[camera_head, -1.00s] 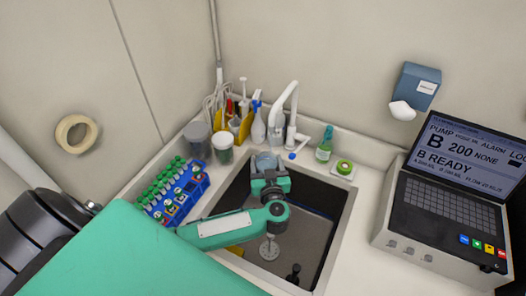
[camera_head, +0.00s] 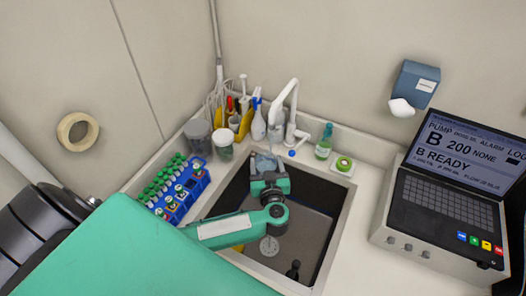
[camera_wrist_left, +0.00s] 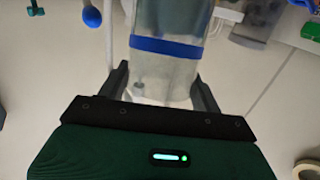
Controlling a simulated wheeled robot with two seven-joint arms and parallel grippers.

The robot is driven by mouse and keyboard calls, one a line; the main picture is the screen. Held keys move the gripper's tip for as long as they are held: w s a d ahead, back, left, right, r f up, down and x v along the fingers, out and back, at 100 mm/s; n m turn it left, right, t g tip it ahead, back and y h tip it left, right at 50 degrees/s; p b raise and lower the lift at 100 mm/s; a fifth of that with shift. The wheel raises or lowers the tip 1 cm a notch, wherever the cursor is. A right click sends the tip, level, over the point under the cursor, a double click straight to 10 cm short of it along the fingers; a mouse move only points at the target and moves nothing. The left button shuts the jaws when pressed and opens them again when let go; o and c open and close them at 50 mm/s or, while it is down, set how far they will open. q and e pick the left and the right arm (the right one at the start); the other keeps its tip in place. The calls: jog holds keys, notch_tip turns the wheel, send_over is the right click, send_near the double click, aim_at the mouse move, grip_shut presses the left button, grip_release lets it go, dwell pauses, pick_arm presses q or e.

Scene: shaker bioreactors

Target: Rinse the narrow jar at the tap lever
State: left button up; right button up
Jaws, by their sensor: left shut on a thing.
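My left gripper (camera_head: 268,178) is over the sink, below the tap. It is shut on the narrow jar (camera_head: 263,164), a clear jar partly hidden by the gripper in the head view. In the left wrist view, the jar (camera_wrist_left: 165,75) stands between the two fingers (camera_wrist_left: 162,88) and has a blue band around it. The white tap (camera_head: 280,100) curves over the sink's back edge. Its tap lever (camera_head: 291,153) has a blue ball tip, just right of the jar and apart from it; the ball also shows in the left wrist view (camera_wrist_left: 92,17). I cannot see water clearly.
The sink (camera_head: 342,225) has a dark basin. A blue rack (camera_head: 197,186) of green-capped tubes stands to its left. Jars (camera_head: 223,145) and bottles crowd the back-left corner. A green bottle (camera_head: 324,142) and green tape roll (camera_head: 344,163) stand behind right. A pump console (camera_head: 440,215) stands at right.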

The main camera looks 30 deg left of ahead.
dwell(0.5)
pick_arm(q)
jog(key=s+d+r, duration=0.2)
jog(key=s+r, duration=0.2)
jog(key=shift+s+d, duration=0.15)
jog(key=shift+s, duration=0.05)
dwell(0.3)
dwell(0.4)
